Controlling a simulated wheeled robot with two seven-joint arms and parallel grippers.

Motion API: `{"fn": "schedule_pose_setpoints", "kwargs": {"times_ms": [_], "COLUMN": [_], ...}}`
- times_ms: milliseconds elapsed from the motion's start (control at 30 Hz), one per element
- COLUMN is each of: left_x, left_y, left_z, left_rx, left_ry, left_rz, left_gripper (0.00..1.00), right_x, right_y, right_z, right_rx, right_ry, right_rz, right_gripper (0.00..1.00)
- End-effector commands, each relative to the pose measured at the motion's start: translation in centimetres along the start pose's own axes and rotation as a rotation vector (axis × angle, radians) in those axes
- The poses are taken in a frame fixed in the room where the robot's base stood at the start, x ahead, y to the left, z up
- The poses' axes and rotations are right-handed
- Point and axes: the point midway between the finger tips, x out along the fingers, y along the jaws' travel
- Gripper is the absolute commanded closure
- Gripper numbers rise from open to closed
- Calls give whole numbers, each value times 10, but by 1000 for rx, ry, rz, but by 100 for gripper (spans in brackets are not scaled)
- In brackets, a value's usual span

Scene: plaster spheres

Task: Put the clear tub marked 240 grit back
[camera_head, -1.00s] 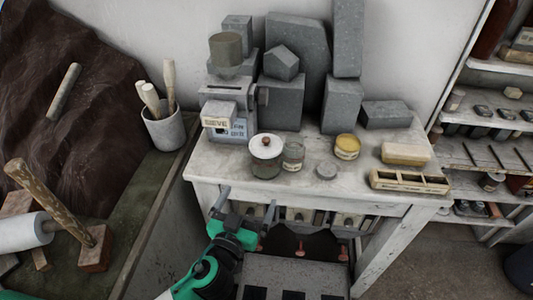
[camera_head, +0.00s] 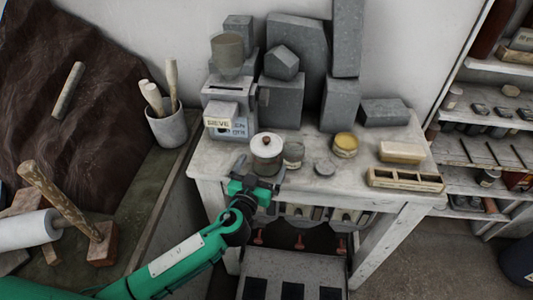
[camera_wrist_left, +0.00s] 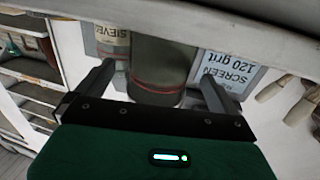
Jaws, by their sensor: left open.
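No 240 grit marking is readable on any tub. A grey-green lidded canister (camera_head: 266,158) with a white lid and dark knob stands at the table's front left. A small clear jar (camera_head: 293,154) stands just right of it, partly hidden by my gripper. My left gripper (camera_head: 261,169) is open and empty at the table's front edge, just in front of the canister. In the left wrist view, a grey-green cylinder with a red band (camera_wrist_left: 160,75) shows between the spread fingers, apparently not touched. A label reading SIEVE (camera_wrist_left: 112,36) and an upside-down sign reading SCREEN 120 grit (camera_wrist_left: 225,72) flank it.
A grey sieve machine (camera_head: 228,113) stands behind the canister. Grey stone blocks (camera_head: 340,105) fill the back. Shelves (camera_head: 470,152) stand right.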

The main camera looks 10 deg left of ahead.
Motion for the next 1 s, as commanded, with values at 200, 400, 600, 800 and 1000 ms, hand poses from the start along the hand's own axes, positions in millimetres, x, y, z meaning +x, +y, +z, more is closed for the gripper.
{"fn": "schedule_pose_setpoints", "kwargs": {"times_ms": [200, 400, 600, 800, 1000], "left_x": [22, 24, 24, 24, 24], "left_y": [0, 0, 0, 0, -1], "left_z": [-1, 0, 0, 0, -1], "left_rx": [0, 0, -1, -1, -1], "left_ry": [0, 0, 0, 1, 1], "left_rz": [0, 0, 0, 0, 0], "left_gripper": [1, 1, 21, 58, 58], "right_x": [-6, -6, -6, -6, -6], "right_y": [0, 0, 0, 0, 0], "right_z": [-1, -1, -1, -1, -1], "right_rx": [0, 0, 0, 0, 0], "right_ry": [0, 1, 1, 1, 1], "right_rz": [0, 0, 0, 0, 0], "right_gripper": [100, 100, 100, 100, 100]}}
